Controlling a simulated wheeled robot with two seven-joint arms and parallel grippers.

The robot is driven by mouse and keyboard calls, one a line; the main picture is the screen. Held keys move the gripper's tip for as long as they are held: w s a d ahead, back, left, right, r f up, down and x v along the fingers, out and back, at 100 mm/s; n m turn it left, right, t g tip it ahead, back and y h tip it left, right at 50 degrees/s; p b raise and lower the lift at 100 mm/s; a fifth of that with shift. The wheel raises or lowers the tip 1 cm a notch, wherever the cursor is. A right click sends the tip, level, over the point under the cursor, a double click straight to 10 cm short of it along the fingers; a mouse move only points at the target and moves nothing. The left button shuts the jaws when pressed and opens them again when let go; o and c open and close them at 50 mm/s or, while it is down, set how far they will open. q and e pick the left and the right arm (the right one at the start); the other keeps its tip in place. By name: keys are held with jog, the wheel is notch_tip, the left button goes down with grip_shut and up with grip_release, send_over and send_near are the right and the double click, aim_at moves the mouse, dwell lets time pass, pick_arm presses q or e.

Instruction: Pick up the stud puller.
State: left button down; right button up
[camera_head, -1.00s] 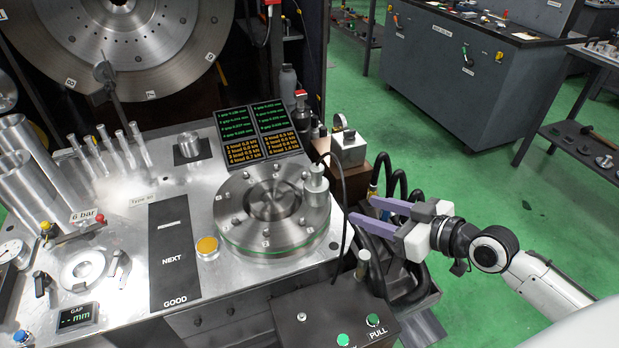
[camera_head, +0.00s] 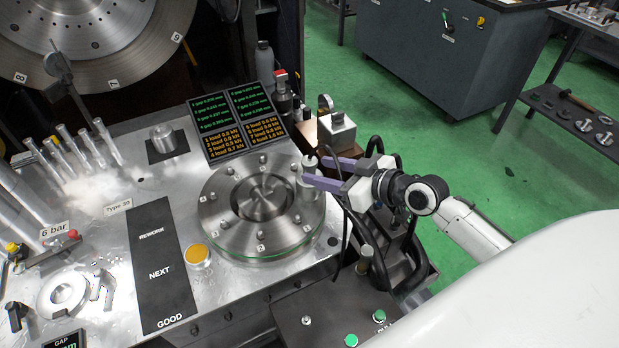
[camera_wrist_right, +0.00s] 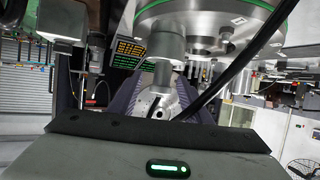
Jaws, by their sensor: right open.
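The stud puller (camera_head: 309,167) is a small pale metal cylinder standing upright at the right edge of the round flanged disc (camera_head: 235,232). My right gripper (camera_head: 314,170) is open, with its two purple fingers pointing left at the puller. The near finger crosses in front of the puller's body and hides part of it; the far finger's tip is behind its right side. In the right wrist view, the puller (camera_wrist_right: 163,90) shows between the spread fingers, with the disc above. I cannot tell whether the fingers touch it. My left gripper is out of view.
A dark hose hangs close to my right gripper. A metal block (camera_head: 337,130) stands behind it, and display panels (camera_head: 240,120) stand behind the disc. A control box with green buttons (camera_head: 351,340) is in front. An orange-topped button (camera_head: 198,254) sits left of the disc.

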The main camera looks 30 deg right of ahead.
aim_at(315, 170)
jog(key=x, duration=0.4)
jog(key=shift+a, duration=0.25)
grip_shut()
jog(key=shift+w+r, duration=0.15)
jog(key=shift+r, duration=0.15)
